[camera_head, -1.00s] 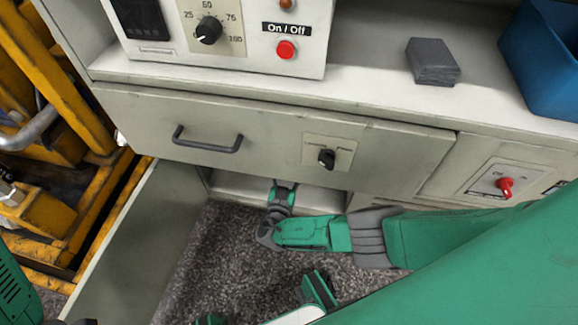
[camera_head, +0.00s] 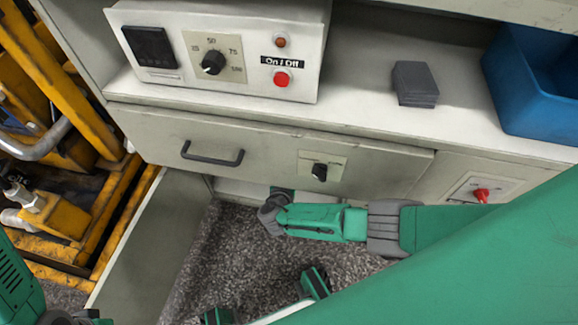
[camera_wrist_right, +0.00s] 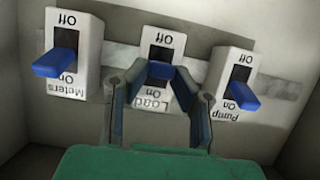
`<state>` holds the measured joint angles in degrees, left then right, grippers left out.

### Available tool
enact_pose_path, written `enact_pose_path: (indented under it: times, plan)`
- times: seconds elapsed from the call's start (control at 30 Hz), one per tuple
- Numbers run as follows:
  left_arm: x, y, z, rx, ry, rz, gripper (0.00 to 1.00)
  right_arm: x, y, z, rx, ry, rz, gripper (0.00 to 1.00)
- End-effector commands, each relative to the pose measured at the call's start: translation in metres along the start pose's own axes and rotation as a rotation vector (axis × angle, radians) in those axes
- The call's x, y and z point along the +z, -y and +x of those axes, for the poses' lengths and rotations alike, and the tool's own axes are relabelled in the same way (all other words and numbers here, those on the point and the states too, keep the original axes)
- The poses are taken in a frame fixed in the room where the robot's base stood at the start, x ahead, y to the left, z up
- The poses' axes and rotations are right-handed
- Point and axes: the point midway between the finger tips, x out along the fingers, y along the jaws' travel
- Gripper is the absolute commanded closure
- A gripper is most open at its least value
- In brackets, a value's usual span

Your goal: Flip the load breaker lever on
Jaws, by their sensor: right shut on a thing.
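In the right wrist view, the load breaker (camera_wrist_right: 162,42) is the middle one of three white switches, marked Off at the top and On below, with upside-down lettering. Its blue lever (camera_wrist_right: 159,71) sits low in the slot, near the On side, like its two neighbours. My right gripper (camera_wrist_right: 157,76) has its fingers on either side of this lever and is shut on it. In the head view my right arm (camera_head: 325,222) reaches under the drawer front, which hides its fingertips and the breakers.
Meters (camera_wrist_right: 66,50) and Pump (camera_wrist_right: 229,75) breakers flank the load breaker closely. Above the opening is a drawer front (camera_head: 270,152) with a handle and black knob. An open cabinet door (camera_head: 150,240) stands at the left. A control box (camera_head: 215,50) and blue bin (camera_head: 530,90) are on top.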

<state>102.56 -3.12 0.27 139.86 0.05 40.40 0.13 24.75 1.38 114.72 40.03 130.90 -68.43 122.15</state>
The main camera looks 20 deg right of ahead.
Motion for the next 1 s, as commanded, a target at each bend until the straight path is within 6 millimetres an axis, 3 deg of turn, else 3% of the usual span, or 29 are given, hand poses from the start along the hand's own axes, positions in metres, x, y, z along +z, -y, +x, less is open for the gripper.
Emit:
enact_pose_path:
  times: [0.03,0.13,0.53,0.57,0.6,1.0]
  plan:
    - [-0.0006,0.0001,-0.0121,0.000,0.000,0.000,0.69,-0.0077,-0.0016,-0.0013,0.004,0.032,0.001,1.00]
    - [-0.0009,0.0001,-0.0189,0.000,0.000,0.000,0.69,-0.0081,-0.0016,-0.0006,0.004,0.082,0.001,1.00]
    - [-0.0007,0.0001,-0.0195,0.000,0.001,0.000,0.69,-0.0061,-0.0006,0.0010,0.001,0.111,0.000,1.00]
    - [-0.0008,0.0001,-0.0195,0.000,0.001,0.000,0.69,-0.0062,-0.0006,0.0010,0.001,0.111,0.000,0.75]
    - [-0.0008,0.0001,-0.0196,0.000,0.001,0.000,0.69,-0.0062,-0.0005,0.0010,0.001,0.111,0.000,0.61]
    - [0.0005,0.0001,-0.0204,0.000,-0.001,0.000,0.69,-0.0053,-0.0002,-0.0023,0.000,0.112,0.000,0.59]
